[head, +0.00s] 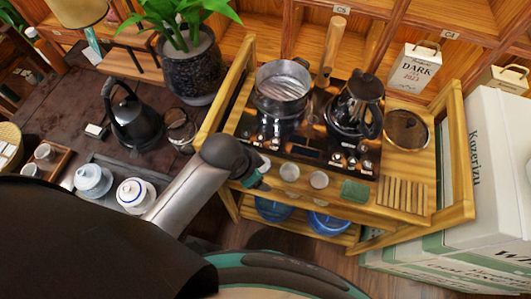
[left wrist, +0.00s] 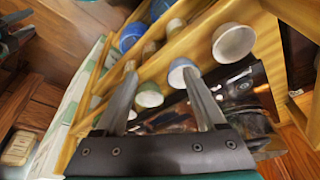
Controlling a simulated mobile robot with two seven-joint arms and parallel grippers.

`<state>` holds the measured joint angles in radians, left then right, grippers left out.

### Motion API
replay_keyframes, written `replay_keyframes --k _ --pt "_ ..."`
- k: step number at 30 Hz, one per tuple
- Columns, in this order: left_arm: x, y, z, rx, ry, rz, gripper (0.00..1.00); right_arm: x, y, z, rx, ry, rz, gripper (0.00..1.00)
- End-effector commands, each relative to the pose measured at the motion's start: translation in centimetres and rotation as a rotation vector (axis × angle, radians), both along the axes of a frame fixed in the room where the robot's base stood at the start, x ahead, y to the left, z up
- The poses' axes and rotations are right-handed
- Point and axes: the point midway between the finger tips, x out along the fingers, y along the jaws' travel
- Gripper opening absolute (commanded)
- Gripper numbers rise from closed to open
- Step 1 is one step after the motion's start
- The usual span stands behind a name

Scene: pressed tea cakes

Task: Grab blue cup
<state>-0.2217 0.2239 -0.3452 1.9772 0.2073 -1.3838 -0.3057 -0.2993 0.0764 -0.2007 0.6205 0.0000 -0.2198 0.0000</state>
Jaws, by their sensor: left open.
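Small cups stand along the front edge of the wooden cart, including a pale cup (head: 289,172) and another pale cup (head: 319,179) in the head view. In the left wrist view, a cup with a bluish outside and pale inside (left wrist: 179,66) is just beyond the right-hand fingertip. A larger pale cup (left wrist: 233,42) lies to its right, and a green cup (left wrist: 149,96) shows between the fingers. My left gripper (left wrist: 160,72) is open, with nothing held between its fingers. My right gripper is in neither view.
White boxes (head: 480,190) stand close on the right.

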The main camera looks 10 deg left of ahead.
Motion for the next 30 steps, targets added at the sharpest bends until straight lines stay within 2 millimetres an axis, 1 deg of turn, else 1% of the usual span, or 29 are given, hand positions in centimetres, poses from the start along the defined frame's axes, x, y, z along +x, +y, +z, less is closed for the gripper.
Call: replay_keyframes --k 1,5,9,13,15,18,21,25,28,30 --pt "0.7 -0.5 0.8 0.009 -0.009 -0.07 0.72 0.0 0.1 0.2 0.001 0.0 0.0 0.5" --pt "2.2 -1.9 2.7 0.032 -0.025 -0.277 0.72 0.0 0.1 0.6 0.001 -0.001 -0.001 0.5" --pt "3.7 -2.8 5.3 0.091 -0.039 -0.567 0.72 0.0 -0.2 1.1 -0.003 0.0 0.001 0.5" --pt "4.6 -2.6 7.6 0.168 -0.028 -0.849 0.72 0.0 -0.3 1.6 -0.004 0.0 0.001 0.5" --pt "5.0 -2.0 8.7 0.213 -0.014 -0.989 0.72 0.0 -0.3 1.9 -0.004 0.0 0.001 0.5" --pt "5.4 -0.9 10.1 0.267 0.017 -1.153 0.72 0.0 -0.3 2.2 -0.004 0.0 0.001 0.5" --pt "5.6 0.1 11.1 0.305 0.047 -1.27 0.72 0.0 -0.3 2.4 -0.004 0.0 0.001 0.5" --pt "5.7 0.8 11.7 0.328 0.073 -1.35 0.72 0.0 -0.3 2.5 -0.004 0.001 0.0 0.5" --pt "5.7 1.0 11.2 0.332 0.081 -1.37 0.72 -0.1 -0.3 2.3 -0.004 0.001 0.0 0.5" --pt "5.6 1.0 10.1 0.33 0.084 -1.369 0.72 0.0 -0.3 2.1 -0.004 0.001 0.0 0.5"
